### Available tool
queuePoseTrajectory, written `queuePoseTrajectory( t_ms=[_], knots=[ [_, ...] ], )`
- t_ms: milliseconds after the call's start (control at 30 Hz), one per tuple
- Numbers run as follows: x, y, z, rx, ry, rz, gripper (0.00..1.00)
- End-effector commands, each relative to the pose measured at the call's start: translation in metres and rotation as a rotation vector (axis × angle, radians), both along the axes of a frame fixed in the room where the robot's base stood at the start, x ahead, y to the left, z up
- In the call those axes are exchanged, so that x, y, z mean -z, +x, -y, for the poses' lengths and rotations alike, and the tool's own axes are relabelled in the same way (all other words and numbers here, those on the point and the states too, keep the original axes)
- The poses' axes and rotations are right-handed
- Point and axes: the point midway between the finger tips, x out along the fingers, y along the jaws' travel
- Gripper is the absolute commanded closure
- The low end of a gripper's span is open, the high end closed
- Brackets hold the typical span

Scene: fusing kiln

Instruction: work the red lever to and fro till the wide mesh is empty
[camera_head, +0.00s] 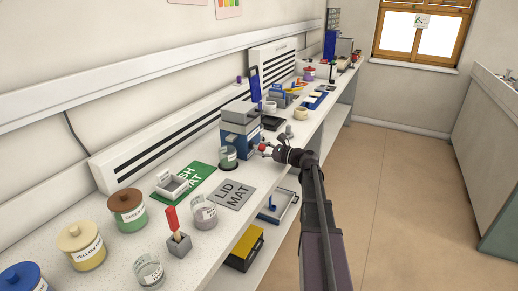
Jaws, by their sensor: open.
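A blue and grey box-shaped machine (240,128) stands on the bench at the middle of the view. My gripper (266,149) is open at its right front side, with the arm reaching in from the lower right. A small red part (262,147) shows at the fingertips, probably the red lever; I cannot tell whether the fingers touch it.
A green mat (203,178) and a grey lid mat (234,194) lie nearby; a white tray rests partly on the green one. Lidded jars (127,212), a red-topped tool (171,218) in a block and clear cups (204,216) stand nearer. The floor (395,190) at right is clear.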

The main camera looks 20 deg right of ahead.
Motion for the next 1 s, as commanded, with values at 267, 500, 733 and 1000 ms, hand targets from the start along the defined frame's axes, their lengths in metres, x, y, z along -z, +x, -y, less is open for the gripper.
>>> queuePoseTrajectory(
  t_ms=[267, 500, 733, 1000],
  knots=[
    [0.0, 0.012, -0.009, 0.001, 0.0, 0.0, 0.49],
    [0.0, 0.012, -0.009, 0.001, 0.0, 0.0, 0.49],
    [0.0, 0.012, -0.009, 0.002, 0.0, 0.0, 1.0],
    [0.0, 0.018, -0.001, 0.003, 0.0, 0.0, 1.0]
  ],
)
